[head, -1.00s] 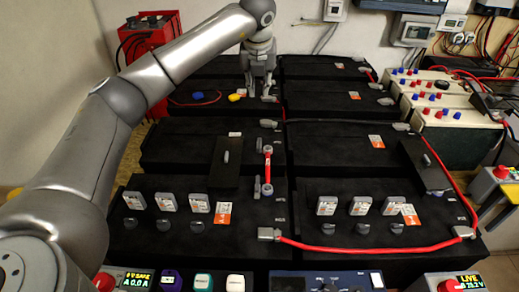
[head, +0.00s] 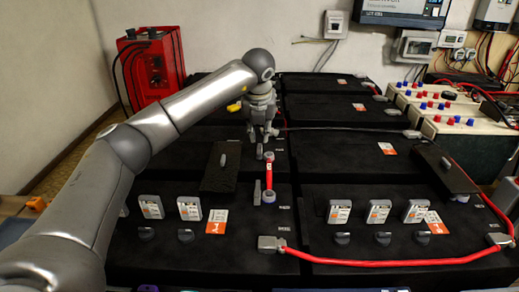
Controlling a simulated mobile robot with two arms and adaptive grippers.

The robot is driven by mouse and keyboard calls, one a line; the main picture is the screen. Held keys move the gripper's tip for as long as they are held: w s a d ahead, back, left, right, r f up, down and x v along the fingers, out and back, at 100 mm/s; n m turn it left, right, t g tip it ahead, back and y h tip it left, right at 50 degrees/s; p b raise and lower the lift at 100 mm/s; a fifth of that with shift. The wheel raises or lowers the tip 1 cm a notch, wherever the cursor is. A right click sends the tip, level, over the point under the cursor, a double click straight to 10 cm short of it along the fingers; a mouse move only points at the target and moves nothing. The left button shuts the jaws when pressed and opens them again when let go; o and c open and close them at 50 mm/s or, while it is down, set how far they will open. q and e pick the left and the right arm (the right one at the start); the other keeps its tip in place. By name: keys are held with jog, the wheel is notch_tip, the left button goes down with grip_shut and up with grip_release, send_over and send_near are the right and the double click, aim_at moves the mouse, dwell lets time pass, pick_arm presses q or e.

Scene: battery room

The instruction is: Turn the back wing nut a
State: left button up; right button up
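A red link bar (head: 269,176) joins two battery terminals left of centre in the head view. Its front end has a purple-grey nut (head: 268,197). A small grey piece (head: 259,151) stands by its back end, where the back wing nut is too small and partly covered to make out clearly. My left gripper (head: 263,139) points down just behind and above that back end. Its fingers are apart, and I see nothing held between them. I cannot tell whether they touch anything. My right gripper is out of view.
Black batteries (head: 350,226) stand in rows. A dark cover (head: 220,172) with a knob lies left of the link, another (head: 445,172) at right. A red cable (head: 390,262) crosses the front. A red charger (head: 152,70) stands at back left.

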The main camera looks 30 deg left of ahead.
aim_at(259, 148)
pick_arm(q)
jog(key=x, duration=0.8)
jog(key=shift+f+b, duration=0.1)
jog(key=shift+b, duration=0.25)
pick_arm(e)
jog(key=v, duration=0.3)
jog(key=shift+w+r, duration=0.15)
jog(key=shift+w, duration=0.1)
pick_arm(q)
jog(key=shift+c, duration=0.2)
grip_shut()
